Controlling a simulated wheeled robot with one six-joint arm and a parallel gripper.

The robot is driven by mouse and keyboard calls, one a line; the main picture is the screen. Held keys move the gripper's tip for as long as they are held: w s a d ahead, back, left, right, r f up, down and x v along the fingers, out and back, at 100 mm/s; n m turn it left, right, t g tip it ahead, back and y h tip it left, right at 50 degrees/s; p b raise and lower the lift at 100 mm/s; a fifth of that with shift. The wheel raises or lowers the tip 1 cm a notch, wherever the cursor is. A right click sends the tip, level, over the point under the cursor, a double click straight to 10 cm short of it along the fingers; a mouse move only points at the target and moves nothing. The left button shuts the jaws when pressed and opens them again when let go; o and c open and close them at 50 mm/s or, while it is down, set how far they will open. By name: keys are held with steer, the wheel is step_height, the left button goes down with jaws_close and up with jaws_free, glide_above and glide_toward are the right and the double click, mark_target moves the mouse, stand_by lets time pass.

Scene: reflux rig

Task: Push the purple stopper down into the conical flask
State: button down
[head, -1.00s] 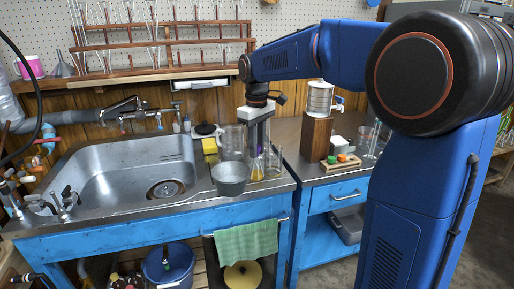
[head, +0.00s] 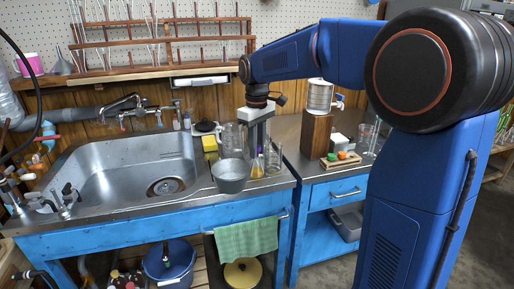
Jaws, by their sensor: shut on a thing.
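The conical flask (head: 257,170), with yellow liquid in it, stands upright on the counter to the right of the sink. My gripper (head: 259,148) points straight down above the flask. It is shut on the purple stopper (head: 260,140), which shows as a small purple patch between the fingers. The stopper is at or just above the flask's mouth. The fingers hide most of the neck, so I cannot tell how far in the stopper sits.
A grey pot (head: 230,176) stands close to the left of the flask, with a clear jug (head: 231,140) behind it. A glass vessel (head: 274,160) stands close on the right. A wooden block (head: 317,135) with a metal can stands further right.

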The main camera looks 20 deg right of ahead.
steer(key=c, duration=2.5)
jaws_free()
steer(key=shift+f, duration=0.7)
steer(key=shift+c, duration=0.2)
steer(key=o, duration=1.1)
steer(key=shift+o, duration=0.2)
steer(key=shift+r, duration=0.1)
step_height(320, 180, up, 17)
steer(key=s+d+f+m+t, duration=0.1)
steer(key=s+d+f+m, duration=0.15)
steer(key=s, duration=0.55)
steer(key=s+d+f+m+t, duration=0.15)
steer(key=s+f, duration=0.25)
steer(key=s, duration=0.5)
steer(key=s+d+f+m+t, duration=0.2)
steer(key=s+d+f, duration=0.1)
steer(key=s+f, duration=1.3)
steer(key=shift+s+f+m, duration=0.15)
steer(key=shift+f+m, duration=0.25)
